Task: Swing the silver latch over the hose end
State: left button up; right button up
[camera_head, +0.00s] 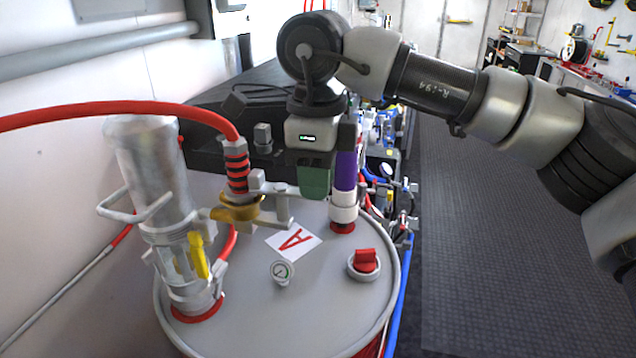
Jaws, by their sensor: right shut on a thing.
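The red hose (120,106) comes in from the left and bends down into a hose end (237,168) with black and red rings. The hose end stands upright over a brass-coloured collar (236,212) on the grey drum lid. The silver latch (276,188) is a grey bar with a downward leg, just right of the hose end. My right gripper (314,190) points down from above, its green fingers shut at the right end of the latch. The fingers hide that end, so the exact contact is unclear. My left gripper is out of view.
A clear-and-silver cylinder (150,170) with a bent handle stands left of the hose. A purple pipe (345,170) stands close right of my gripper.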

jog(key=shift+s+m, duration=0.15)
jog(key=shift+m, duration=0.25)
jog(key=o, duration=0.9)
jog(key=shift+a, duration=0.1)
notch_tip(320, 180, up, 11)
jog(key=shift+f+b, duration=0.1)
jog(key=shift+b, duration=0.4)
